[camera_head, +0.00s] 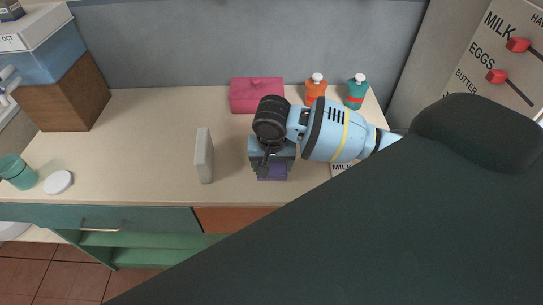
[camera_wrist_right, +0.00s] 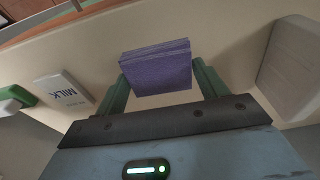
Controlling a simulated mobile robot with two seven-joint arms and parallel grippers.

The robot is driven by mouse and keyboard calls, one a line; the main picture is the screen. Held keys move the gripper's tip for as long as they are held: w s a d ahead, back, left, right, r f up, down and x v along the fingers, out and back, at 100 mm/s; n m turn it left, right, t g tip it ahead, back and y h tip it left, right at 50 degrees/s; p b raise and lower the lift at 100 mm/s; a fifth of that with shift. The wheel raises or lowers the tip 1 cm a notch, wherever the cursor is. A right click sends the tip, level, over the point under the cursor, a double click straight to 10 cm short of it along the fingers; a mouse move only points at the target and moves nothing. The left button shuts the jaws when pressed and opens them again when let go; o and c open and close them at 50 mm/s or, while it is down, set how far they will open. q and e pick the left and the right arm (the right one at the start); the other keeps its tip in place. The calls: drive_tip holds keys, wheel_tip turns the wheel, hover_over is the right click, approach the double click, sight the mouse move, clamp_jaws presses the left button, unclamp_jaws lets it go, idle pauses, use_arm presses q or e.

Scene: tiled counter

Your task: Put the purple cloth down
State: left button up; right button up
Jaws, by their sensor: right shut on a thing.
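The purple cloth (camera_wrist_right: 158,68) is a folded, block-like stack between the two green fingers of my right gripper (camera_wrist_right: 160,82) in the right wrist view. The fingers press on its two sides. In the head view the cloth (camera_head: 272,171) shows below my right gripper (camera_head: 271,160), over the counter (camera_head: 140,150) near its front edge. I cannot tell whether the cloth touches the counter. My left gripper is not in view.
A pale upright block (camera_head: 204,156) stands left of my right gripper. A pink box (camera_head: 256,95), an orange bottle (camera_head: 315,88) and a teal bottle (camera_head: 356,92) stand behind. A milk card (camera_wrist_right: 64,90) lies nearby. The counter's left middle is clear.

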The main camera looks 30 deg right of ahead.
drive_tip(key=w+d, duration=0.2)
drive_tip(key=w, duration=0.1)
drive_tip(key=w+d, duration=0.1)
drive_tip(key=w, duration=0.1)
drive_tip(key=shift+f, duration=0.3)
drive_tip(key=shift+w+d+f, duration=0.1)
drive_tip(key=shift+f, duration=1.65)
drive_tip(key=o, duration=1)
drive_tip(key=shift+f, duration=0.15)
drive_tip(key=r, duration=0.4)
drive_tip(key=s+r, duration=0.1)
drive_tip(key=r, duration=0.3)
drive_tip(key=a+r, duration=0.1)
drive_tip(key=r, duration=0.3)
drive_tip(key=shift+s+r, duration=0.1)
drive_tip(key=shift+s, duration=0.2)
